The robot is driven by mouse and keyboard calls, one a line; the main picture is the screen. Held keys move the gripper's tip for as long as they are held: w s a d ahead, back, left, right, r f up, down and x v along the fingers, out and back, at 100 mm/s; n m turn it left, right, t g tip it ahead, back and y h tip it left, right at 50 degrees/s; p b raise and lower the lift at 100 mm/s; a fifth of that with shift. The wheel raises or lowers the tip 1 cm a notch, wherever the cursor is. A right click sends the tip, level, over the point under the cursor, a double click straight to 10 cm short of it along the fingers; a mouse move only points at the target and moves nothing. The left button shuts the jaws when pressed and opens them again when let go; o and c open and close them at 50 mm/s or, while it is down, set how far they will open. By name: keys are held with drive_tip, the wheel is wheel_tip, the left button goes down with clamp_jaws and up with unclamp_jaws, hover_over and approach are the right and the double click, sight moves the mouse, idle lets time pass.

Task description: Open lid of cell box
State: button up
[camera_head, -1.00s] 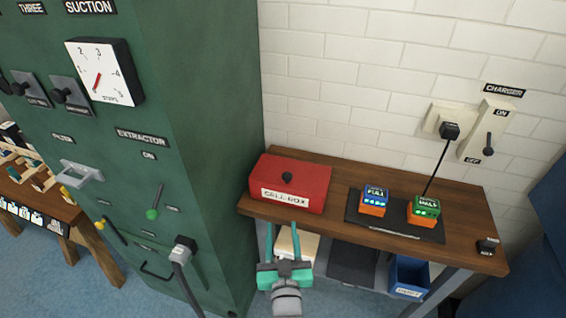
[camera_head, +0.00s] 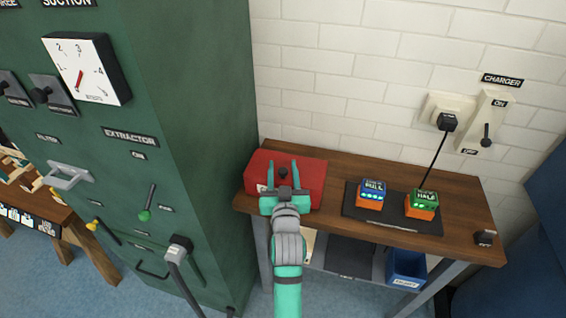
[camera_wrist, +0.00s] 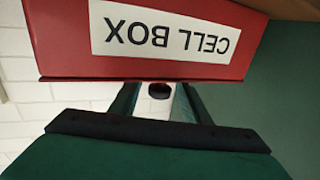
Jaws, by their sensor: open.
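The red cell box (camera_head: 315,178) sits at the left end of the wooden bench, its lid down. A dark round knob (camera_head: 283,172) stands on the middle of its lid. My gripper (camera_head: 283,170) is open, its two teal fingers on either side of the knob in the head view, and it covers most of the box's front label. In the wrist view the box (camera_wrist: 60,60) shows its white "CELL BOX" label upside down, and the dark knob (camera_wrist: 160,90) appears between the fingers. I cannot tell whether the fingers touch the knob or the lid.
The wooden bench (camera_head: 335,160) carries a dark mat (camera_head: 397,217) with a blue-topped cell (camera_head: 372,193) and a green-topped cell (camera_head: 421,204) to the right. A green extractor cabinet (camera_head: 200,120) stands close on the left. The tiled wall is behind, with a charger switch (camera_head: 486,125).

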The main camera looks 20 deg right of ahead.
drive_tip(key=shift+x, duration=1.35)
clamp_jaws()
